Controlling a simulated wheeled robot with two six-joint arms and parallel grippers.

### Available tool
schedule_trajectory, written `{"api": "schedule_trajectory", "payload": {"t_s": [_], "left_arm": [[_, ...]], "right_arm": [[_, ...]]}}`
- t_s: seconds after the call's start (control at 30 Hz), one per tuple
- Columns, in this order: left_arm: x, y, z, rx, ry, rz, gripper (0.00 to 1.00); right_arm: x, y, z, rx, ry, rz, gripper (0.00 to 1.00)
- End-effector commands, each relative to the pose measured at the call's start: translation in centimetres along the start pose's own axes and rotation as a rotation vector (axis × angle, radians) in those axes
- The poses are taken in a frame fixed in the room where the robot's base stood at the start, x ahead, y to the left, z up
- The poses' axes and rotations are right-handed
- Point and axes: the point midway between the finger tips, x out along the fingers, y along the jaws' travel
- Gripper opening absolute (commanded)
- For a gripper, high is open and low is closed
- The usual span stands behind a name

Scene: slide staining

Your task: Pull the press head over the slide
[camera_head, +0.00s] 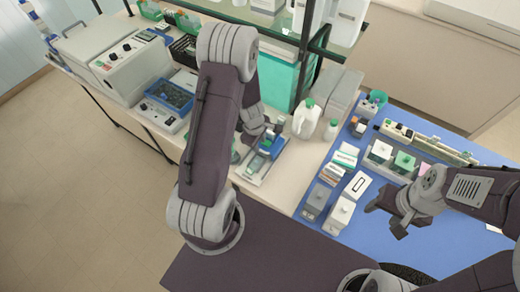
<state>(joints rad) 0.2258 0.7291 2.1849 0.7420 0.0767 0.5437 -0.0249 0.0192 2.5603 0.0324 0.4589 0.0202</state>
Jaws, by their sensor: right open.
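A small press-like device (254,170) with a pale base and green and blue parts stands on the beige bench. A blue and grey block at its upper end (267,141) looks like the press head. The slide is too small to make out. My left gripper (262,130) is at this upper end, close to the block; I cannot tell whether it touches it. Its fingers are small and partly hidden, so their opening is unclear. My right gripper (385,218) is open and empty above the blue mat (405,245), beside the white boxes.
White jugs (306,118) stand right of the press. Several boxes and bottles (340,212) and a rack of staining jars (395,160) crowd the blue mat. A centrifuge-like machine (130,65) and a blue-framed tray device (168,98) stand at left.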

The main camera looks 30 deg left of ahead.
Motion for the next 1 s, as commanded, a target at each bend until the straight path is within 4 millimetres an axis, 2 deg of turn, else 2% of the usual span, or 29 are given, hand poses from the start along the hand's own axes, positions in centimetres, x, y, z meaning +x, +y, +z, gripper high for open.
{"api": "schedule_trajectory", "payload": {"t_s": [0.03,0.2,0.53,0.57,0.6,0.67,1.0], "left_arm": [[1.9,-0.1,0.0,0.001,0.0,0.0,0.31],[3.9,0.0,0.0,0.0,0.001,0.001,0.31],[4.2,0.1,0.0,0.002,0.001,0.002,0.31],[4.2,0.1,0.0,0.002,0.001,0.002,0.25],[4.2,0.1,0.0,0.002,0.001,0.002,0.14],[4.2,0.1,0.0,0.001,0.001,0.002,0.0],[4.1,0.1,0.0,0.001,0.001,0.002,0.0]], "right_arm": [[1.6,0.0,0.1,0.0,0.0,0.0,0.54],[2.9,0.1,0.3,0.0,0.0,0.0,0.54],[2.9,0.1,0.3,0.0,0.001,0.0,0.54],[2.9,0.1,0.3,0.0,0.001,0.0,0.54],[2.9,0.1,0.3,0.0,0.001,0.0,0.54],[2.9,0.1,0.3,0.0,0.001,0.0,0.54],[2.9,0.1,0.3,0.0,0.001,0.0,0.54]]}}
